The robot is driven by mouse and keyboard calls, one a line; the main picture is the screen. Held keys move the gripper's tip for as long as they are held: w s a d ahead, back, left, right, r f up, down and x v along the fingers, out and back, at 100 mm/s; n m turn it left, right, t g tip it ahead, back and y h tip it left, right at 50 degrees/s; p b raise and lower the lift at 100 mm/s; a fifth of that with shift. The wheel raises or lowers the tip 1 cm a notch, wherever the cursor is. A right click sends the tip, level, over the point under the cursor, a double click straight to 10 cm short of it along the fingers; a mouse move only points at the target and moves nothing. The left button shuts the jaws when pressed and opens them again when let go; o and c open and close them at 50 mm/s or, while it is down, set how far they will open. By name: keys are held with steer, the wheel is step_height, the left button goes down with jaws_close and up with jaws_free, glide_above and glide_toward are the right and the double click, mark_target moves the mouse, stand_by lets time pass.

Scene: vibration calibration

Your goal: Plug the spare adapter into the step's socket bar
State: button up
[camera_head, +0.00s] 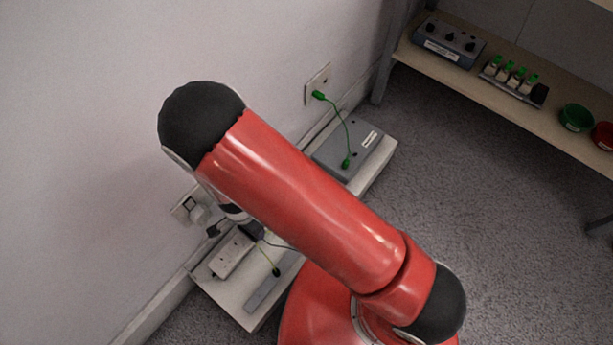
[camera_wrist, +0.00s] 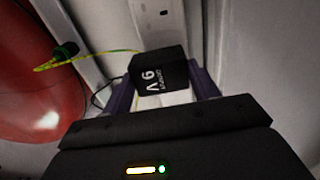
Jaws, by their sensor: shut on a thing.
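In the head view the pale socket bar (camera_head: 231,259) lies on the near end of the white step (camera_head: 232,305) by the wall. A pale slotted strip, which looks like the bar, also shows beyond the adapter in the wrist view (camera_wrist: 157,14). My red arm hides most of the gripper and the middle of the step in the head view.
A yellow-green lead ends in a black plug (camera_wrist: 66,51). Farther along, a grey box (camera_head: 347,150) has a green cable to another wall socket (camera_head: 318,84). A shelf (camera_head: 540,124) stands right; the carpet between is clear.

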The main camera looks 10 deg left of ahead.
steer(key=shift+f+b, duration=0.3)
steer(key=shift+f, duration=0.55)
stand_by(3.1)
steer(key=o, duration=1)
steer(key=shift+o, duration=0.2)
steer(key=shift+r+p, duration=2.2)
steer(key=shift+r, duration=0.35)
